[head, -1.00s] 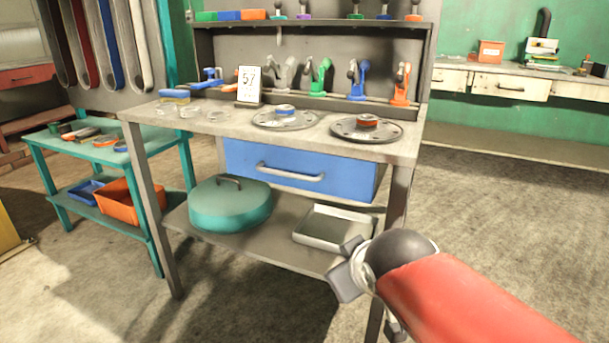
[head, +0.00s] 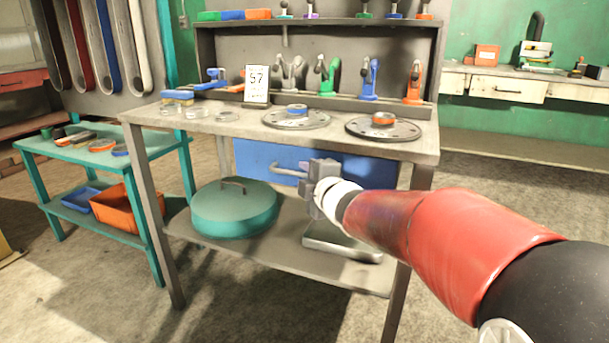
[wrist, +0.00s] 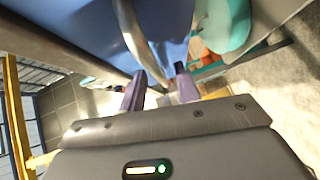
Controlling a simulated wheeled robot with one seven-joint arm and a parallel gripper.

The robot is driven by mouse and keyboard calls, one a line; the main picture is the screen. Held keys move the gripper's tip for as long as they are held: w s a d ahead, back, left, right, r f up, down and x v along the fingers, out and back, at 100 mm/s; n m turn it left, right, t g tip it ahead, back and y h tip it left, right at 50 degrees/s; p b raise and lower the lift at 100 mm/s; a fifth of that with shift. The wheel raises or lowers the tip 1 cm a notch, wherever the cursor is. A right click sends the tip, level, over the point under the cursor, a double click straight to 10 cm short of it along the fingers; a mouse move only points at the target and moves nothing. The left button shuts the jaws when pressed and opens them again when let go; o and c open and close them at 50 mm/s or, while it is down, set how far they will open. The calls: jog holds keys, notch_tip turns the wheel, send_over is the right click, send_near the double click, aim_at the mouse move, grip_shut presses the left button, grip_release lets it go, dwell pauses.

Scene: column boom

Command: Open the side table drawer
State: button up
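The blue drawer (head: 262,158) sits under the grey workbench top and looks closed. Its grey bar handle (head: 287,172) shows at the left end in the head view; my gripper and arm hide the rest. My gripper (head: 308,178) is in front of the drawer at handle height. In the wrist view my gripper (wrist: 160,82) has its two purple-grey fingers apart. The handle (wrist: 132,38) runs across the blue drawer front (wrist: 80,25) and down toward the gap between the fingertips. I cannot tell whether the fingers touch it.
Below the drawer, a shelf (head: 285,255) holds a round green lidded pot (head: 235,212) and a metal tray (head: 335,243). Round plates (head: 384,128) and small items stand on the workbench top (head: 225,128). A teal table (head: 85,150) stands at left.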

jog(key=shift+x, duration=0.85)
grip_shut()
